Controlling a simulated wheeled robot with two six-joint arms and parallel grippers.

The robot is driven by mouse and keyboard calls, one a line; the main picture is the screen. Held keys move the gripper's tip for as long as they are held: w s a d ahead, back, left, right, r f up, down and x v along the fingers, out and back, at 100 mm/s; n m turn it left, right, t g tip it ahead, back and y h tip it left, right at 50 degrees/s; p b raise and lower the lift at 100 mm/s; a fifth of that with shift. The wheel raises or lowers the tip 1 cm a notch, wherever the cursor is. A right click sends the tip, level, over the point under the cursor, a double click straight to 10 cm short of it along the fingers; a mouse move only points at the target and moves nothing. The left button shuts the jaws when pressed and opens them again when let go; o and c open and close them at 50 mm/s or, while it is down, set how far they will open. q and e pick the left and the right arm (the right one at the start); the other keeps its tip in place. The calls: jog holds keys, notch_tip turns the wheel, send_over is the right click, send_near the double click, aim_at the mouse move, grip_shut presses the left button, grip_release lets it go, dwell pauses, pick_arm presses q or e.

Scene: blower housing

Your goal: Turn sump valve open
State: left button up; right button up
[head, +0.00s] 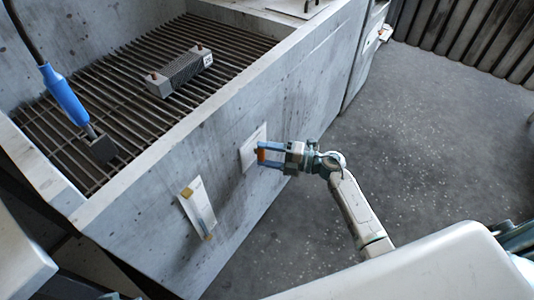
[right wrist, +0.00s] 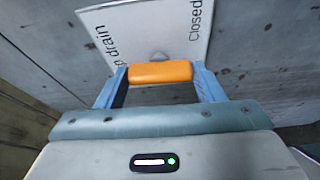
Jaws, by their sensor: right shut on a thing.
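The sump valve handle (right wrist: 160,72) is an orange bar between my blue fingertips in the right wrist view. It also shows as a small orange patch in the head view (head: 262,154). My right gripper (head: 263,155) is shut on it, close to the front wall of the grated sink. A white label plate (head: 253,147) is on the wall behind the handle. In the right wrist view the plate (right wrist: 140,25) reads "drain" and "Closed"; the rest of its text is hidden or cut off. My left gripper is not in view.
The grey sink (head: 300,65) has a slatted grate with a ribbed metal block (head: 180,72) and a blue-handled tool (head: 65,95) on a cable. A pale tag (head: 198,208) is on the front wall, left of my right gripper. The speckled floor (head: 440,130) at right is clear.

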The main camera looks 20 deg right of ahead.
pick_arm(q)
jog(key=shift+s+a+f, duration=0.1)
pick_arm(e)
jog(key=shift+n, duration=0.3)
jog(key=o, duration=1)
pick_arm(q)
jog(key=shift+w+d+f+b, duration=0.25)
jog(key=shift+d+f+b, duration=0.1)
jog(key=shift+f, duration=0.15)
pick_arm(e)
jog(key=v, duration=1.1)
jog(key=shift+w+r, duration=0.1)
jog(key=shift+r, duration=0.05)
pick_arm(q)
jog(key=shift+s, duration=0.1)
